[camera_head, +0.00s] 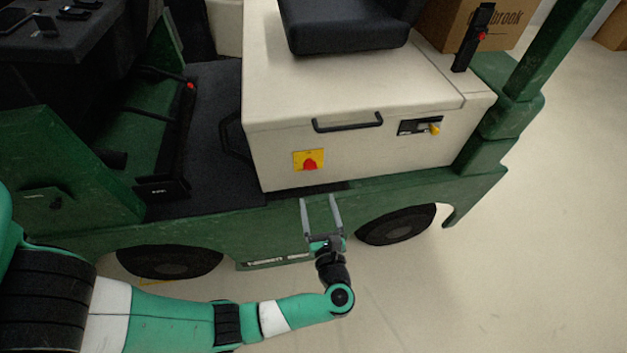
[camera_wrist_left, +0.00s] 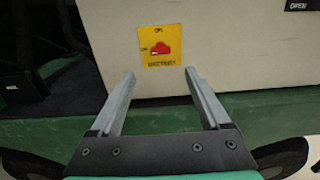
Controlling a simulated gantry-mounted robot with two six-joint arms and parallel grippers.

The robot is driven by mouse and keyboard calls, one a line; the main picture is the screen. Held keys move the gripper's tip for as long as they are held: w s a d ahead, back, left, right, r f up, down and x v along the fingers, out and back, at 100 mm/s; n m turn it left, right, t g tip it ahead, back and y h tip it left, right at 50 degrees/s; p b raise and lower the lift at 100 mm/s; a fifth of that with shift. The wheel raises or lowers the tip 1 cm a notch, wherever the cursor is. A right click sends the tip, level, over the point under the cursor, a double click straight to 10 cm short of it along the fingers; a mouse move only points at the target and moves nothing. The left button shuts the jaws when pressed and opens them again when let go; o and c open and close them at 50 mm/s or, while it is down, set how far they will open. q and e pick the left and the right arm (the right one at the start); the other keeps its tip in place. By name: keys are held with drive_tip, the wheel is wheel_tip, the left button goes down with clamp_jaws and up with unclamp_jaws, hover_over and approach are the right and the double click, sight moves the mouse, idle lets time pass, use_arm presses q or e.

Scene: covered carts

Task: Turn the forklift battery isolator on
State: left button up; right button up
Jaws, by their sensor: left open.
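The battery isolator is a red rotary knob (camera_head: 310,164) on a yellow square plate (camera_head: 297,155), set low on the side of the cream battery box (camera_head: 275,115). In the left wrist view the red knob (camera_wrist_left: 160,49) sits on its yellow plate (camera_wrist_left: 172,37) ahead of the fingertips and a little above them. Its red grip looks roughly horizontal there; the plate's lettering is too blurred to read surely. My left gripper (camera_head: 320,200) is open and empty, below the knob and apart from it. It also shows in the left wrist view (camera_wrist_left: 160,74). My right gripper is not seen.
A black handle (camera_head: 347,122) and a dark panel with a yellow knob (camera_head: 434,129) are on the box to the right. The green chassis (camera_head: 220,220) runs below, above black wheels (camera_head: 398,225). The floor (camera_head: 540,230) at right is clear.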

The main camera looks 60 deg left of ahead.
sight(311, 169)
use_arm(q)
drive_tip(key=b+x, duration=0.2)
drive_tip(key=x, duration=0.9)
drive_tip(key=shift+w+a+r, duration=0.1)
drive_tip(key=shift+w+a, duration=0.1)
drive_tip(key=shift+a, duration=0.15)
clamp_jaws()
